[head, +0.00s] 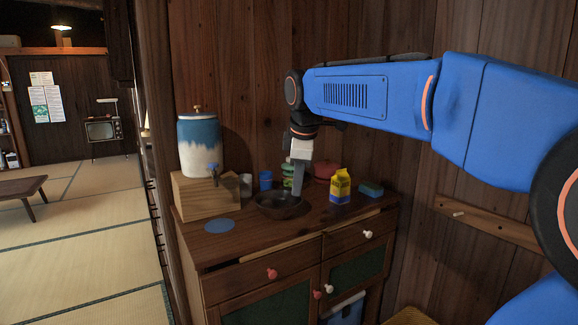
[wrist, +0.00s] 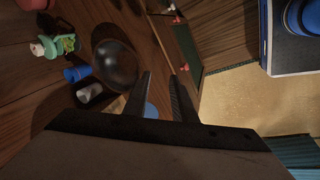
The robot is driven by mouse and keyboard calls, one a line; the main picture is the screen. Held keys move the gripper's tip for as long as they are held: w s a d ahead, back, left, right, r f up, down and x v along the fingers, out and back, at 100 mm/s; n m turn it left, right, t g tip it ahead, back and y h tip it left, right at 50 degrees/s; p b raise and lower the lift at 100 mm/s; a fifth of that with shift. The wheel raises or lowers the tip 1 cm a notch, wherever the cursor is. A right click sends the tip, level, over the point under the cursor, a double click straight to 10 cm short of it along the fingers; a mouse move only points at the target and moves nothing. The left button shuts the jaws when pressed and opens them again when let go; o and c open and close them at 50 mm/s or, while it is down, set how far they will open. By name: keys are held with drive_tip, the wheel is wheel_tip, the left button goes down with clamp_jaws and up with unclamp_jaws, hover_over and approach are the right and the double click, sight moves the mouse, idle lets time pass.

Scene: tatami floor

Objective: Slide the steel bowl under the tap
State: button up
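The dark steel bowl (head: 277,207) sits upright on the wooden cabinet top. In the wrist view the bowl (wrist: 114,66) is left of my fingers.
A green object (head: 288,175) and a red pot (head: 325,171) are farther back. The top between bowl and disc looks clear.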

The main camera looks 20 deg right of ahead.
drive_tip(key=w+r+n, duration=0.2)
drive_tip(key=w, duration=0.4)
drive_tip(key=shift+w+r+n, duration=0.15)
drive_tip(key=shift+r+n, duration=0.15)
drive_tip(key=shift+n, duration=0.1)
drive_tip(key=x, duration=1.7)
drive_tip(key=shift+d+f, duration=0.1)
drive_tip(key=shift+f, duration=0.15)
clamp_jaws()
